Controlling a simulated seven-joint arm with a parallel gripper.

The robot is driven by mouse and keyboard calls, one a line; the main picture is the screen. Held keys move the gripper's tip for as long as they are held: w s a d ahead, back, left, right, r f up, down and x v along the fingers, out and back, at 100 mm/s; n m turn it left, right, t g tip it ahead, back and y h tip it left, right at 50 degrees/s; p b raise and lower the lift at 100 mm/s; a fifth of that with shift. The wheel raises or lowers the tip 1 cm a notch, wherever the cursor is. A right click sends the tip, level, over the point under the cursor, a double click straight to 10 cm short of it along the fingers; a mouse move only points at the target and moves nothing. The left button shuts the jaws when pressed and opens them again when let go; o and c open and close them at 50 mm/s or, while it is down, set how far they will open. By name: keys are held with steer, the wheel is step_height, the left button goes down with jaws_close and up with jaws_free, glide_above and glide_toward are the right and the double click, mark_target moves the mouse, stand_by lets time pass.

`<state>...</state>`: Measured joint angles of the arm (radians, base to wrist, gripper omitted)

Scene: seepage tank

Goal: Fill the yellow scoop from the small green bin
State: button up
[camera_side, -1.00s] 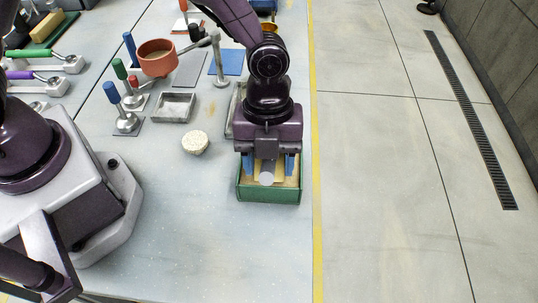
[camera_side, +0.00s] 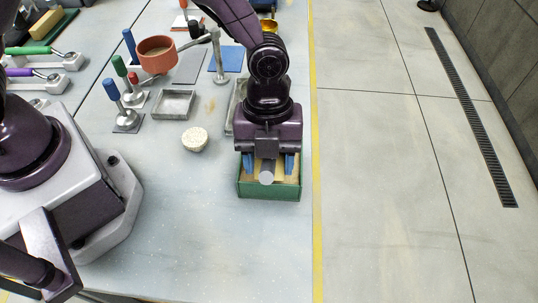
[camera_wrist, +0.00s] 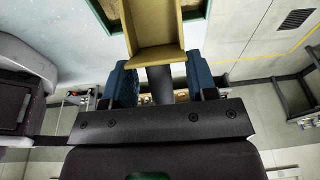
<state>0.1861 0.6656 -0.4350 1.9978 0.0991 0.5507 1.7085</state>
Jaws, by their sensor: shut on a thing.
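The small green bin (camera_side: 268,194) stands on the bench near its right edge, with pale tan material in it. My gripper (camera_side: 268,165) is over the bin, its blue fingers reaching down to the bin opening. It is shut on the grey handle of the yellow scoop. In the wrist view the yellow scoop (camera_wrist: 155,30) extends away from the blue fingers of my gripper (camera_wrist: 155,88), over the bin (camera_wrist: 108,14). The visible floor of the scoop looks bare. Its far end is cut off there, and in the side view my gripper mostly hides it.
A pale speckled round object (camera_side: 195,139) sits left of the bin. A grey tray (camera_side: 174,104), an orange bowl on a stand (camera_side: 157,55) and blue-, green- and red-topped posts stand behind. The front bench is clear; a yellow line (camera_side: 316,200) marks its right edge.

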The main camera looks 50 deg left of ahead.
steer(key=shift+w+a+f, duration=0.15)
steer(key=shift+w+a, duration=1.35)
steer(key=shift+a, duration=0.05)
stand_by(5.8)
steer(key=shift+s+d, duration=0.1)
steer(key=shift+d, duration=0.05)
stand_by(0.3)
